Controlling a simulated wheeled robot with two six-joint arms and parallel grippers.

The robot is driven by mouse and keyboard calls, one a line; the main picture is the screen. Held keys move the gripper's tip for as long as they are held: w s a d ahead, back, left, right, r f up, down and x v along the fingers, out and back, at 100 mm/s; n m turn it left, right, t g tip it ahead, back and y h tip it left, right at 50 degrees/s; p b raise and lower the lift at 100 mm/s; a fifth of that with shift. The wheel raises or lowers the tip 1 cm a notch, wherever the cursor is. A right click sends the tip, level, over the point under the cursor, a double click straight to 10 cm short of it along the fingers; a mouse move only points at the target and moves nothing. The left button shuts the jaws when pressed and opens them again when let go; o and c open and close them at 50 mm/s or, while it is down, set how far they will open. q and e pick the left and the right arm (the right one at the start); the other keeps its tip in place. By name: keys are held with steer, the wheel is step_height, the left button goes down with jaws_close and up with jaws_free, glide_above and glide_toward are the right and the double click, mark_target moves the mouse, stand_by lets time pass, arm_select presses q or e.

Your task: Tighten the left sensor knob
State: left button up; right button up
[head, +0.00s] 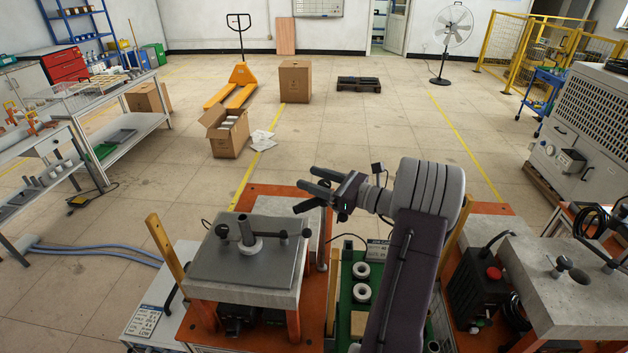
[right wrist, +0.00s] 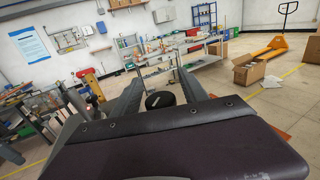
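The left sensor stand is a grey plate (head: 228,266) on a stone block, with a short upright post on it. A horizontal rod reaches right from the post and carries small black knobs (head: 283,234). I cannot tell which one is the sensor knob. My right gripper (head: 307,180) is above and right of this stand, fingers pointing left, open and empty. In the right wrist view a black round knob (right wrist: 160,100) shows between the spread fingers (right wrist: 160,86); whether they touch it I cannot tell. My left gripper is not in view.
A second stone stand (head: 535,290) with black knobs is at the right. A black box with a red button (head: 493,273) stands beside it. A green tray with white rings (head: 362,270) lies between the stands, partly behind my right arm. A wooden post (head: 165,248) rises left.

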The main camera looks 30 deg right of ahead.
mark_target(330, 185)
steer(key=b+v, duration=0.2)
steer(key=v, duration=0.7)
